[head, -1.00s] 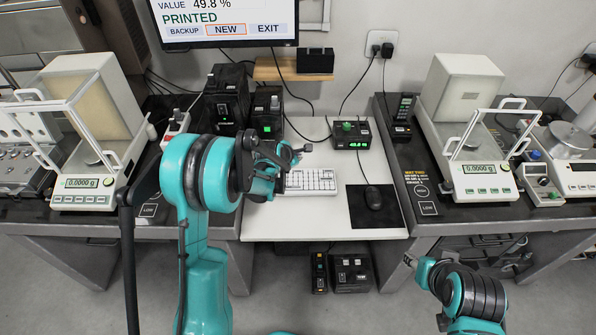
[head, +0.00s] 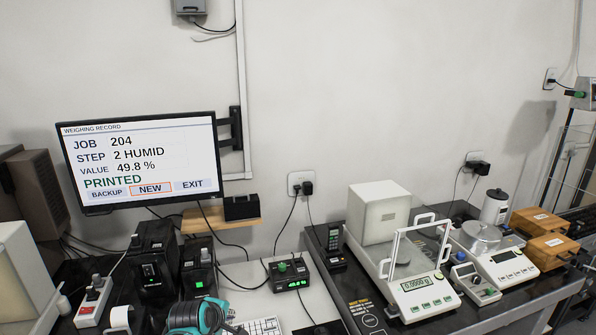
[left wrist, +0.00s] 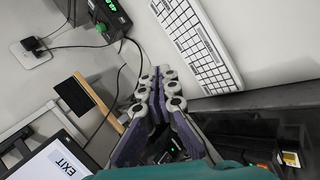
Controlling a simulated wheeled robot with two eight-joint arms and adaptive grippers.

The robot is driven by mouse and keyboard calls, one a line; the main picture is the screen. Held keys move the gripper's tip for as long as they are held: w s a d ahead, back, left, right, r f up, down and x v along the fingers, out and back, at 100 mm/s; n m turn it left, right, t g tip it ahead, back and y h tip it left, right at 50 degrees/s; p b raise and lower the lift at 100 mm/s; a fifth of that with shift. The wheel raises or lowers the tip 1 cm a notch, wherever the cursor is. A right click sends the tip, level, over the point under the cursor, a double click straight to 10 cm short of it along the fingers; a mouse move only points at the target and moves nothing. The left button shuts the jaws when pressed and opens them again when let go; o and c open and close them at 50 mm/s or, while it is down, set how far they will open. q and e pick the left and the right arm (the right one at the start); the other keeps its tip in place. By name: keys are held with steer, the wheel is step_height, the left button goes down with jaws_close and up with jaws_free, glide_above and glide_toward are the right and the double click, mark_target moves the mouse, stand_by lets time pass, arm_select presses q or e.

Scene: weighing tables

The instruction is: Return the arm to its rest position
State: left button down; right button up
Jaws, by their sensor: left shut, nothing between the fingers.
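My left arm (head: 196,318) shows only as a teal and black piece at the bottom edge of the head view, in front of the keyboard. In the left wrist view my left gripper (left wrist: 160,78) is shut and empty, with its fingertips close together. The fingers appear beside the white keyboard (left wrist: 195,45); I cannot tell the gap to the desk. My right arm and gripper are outside the head view.
The monitor (head: 140,160) reads PRINTED, 49.8 %. A small box with a green display (head: 288,276) stands on the desk behind the keyboard. A balance (head: 420,290) with a draft shield stands at right; wooden boxes (head: 548,247) lie beyond it.

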arm_select(q)
steer(key=s+r+m+g, duration=0.1)
steer(key=s+m, duration=1.4)
steer(key=s, duration=0.8)
steer(key=shift+s+d+r+y, duration=0.15)
steer(key=shift+s+d+y, duration=0.1)
steer(key=shift+d+y, duration=0.2)
stand_by(0.7)
